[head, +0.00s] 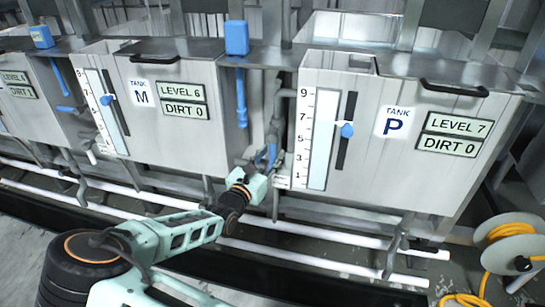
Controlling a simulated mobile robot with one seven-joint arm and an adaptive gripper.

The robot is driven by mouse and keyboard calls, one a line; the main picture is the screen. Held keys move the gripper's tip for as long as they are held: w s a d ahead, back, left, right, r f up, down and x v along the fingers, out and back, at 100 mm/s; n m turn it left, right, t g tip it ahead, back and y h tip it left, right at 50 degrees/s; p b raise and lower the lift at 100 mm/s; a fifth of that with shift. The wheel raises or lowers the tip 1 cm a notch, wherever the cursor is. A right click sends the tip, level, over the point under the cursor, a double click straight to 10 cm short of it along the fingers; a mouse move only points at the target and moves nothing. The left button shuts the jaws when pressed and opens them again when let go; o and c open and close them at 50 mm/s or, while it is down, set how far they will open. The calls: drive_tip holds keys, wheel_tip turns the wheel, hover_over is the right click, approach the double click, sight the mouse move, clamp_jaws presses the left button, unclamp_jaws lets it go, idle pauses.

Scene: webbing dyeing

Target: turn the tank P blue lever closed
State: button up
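Tank P (465,173) is the large grey metal tank on the right, labelled "P", "LEVEL 7" and "DIRT 0". A small blue lever (271,154) shows beside the pipe at the tank's lower left edge. My gripper (268,166) is right at this lever, at the end of my pale green arm reaching up from the bottom. The fingers are small and overlap the lever and pipe in the picture. I cannot tell whether they touch or hold the lever, or how far they are spread.
Tank M (150,145) stands to the left, with a blue box (236,38) and a hanging blue bar (241,97) between the tanks. White pipes (310,262) run low along the front. An orange cable reel (510,245) stands at the lower right.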

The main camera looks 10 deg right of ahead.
drive_tip(key=shift+w+d, duration=0.35)
drive_tip(key=shift+w, duration=0.2)
clamp_jaws()
